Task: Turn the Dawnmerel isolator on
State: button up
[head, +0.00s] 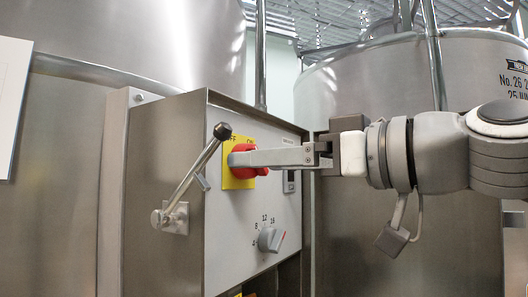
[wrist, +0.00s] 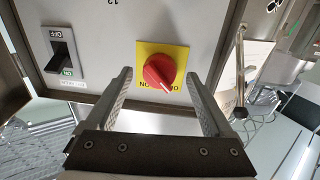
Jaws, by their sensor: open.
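The isolator is a red rotary knob (wrist: 160,71) on a yellow plate (wrist: 178,50), on the grey front panel of a steel box. The plate also shows in the head view (head: 229,181), with OFF at its upper left and ON at its upper right. In the wrist view, which is upside down, the knob's white mark points to the OFF side. My gripper (wrist: 159,76) is open, with one finger on each side of the knob and a gap visible at both sides. In the head view my gripper (head: 234,159) covers part of the knob. No Dawnmerel name is readable.
A lever with a black ball end (head: 222,131) sticks out left of the plate. A grey numbered dial (head: 270,239) sits below. A black rocker switch (wrist: 62,50) is on the ON side of the knob. Large steel vats (head: 420,80) stand around the box.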

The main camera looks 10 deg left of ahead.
jog(key=shift+w+a, duration=0.25)
jog(key=shift+a, duration=0.25)
jog(key=c, duration=1.4)
jog(key=shift+o, duration=0.2)
